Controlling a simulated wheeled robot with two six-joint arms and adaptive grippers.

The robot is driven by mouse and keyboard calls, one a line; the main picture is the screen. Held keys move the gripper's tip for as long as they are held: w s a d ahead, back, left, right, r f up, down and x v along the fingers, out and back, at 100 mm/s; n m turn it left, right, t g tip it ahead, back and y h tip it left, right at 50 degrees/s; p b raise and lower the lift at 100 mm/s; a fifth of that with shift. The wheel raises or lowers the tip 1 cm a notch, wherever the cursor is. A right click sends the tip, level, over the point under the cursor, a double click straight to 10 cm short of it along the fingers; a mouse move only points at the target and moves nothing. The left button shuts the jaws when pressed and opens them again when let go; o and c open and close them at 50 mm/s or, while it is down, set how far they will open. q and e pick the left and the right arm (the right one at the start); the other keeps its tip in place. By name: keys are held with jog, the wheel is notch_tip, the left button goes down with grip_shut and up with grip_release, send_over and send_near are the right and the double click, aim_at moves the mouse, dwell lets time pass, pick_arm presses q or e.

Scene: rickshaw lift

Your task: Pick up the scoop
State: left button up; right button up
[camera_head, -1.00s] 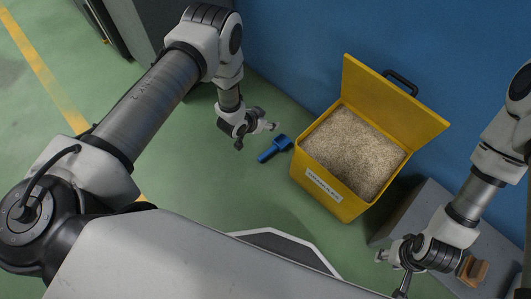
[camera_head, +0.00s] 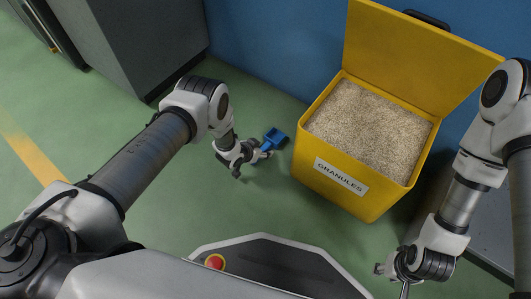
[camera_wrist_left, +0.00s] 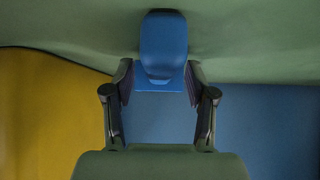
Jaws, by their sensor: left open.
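The blue scoop (camera_head: 275,138) lies on the green floor left of the yellow bin, with its handle end hidden behind my left gripper (camera_head: 254,162) in the head view. In the left wrist view the scoop (camera_wrist_left: 163,45) is straight ahead. Its near end reaches between the fingertips of my left gripper (camera_wrist_left: 160,84), which is open with a finger on either side. Whether the fingers touch it I cannot tell. My right gripper (camera_head: 388,270) is at the lower right, away from the scoop. Its jaws are too small and turned to read.
The yellow bin (camera_head: 330,196), labelled GRANULES, stands close right of the scoop with its lid open and granules (camera_head: 370,125) inside. A blue wall (camera_head: 270,50) is behind. A grey cabinet (camera_head: 130,45) stands at upper left. The floor left of the bin is mostly clear.

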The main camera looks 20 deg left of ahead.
pick_arm(q)
jog(key=shift+w+d+f, duration=0.1)
jog(key=shift+w+f, duration=0.1)
jog(key=shift+f, duration=0.1)
jog(key=shift+r, duration=0.2)
grip_shut()
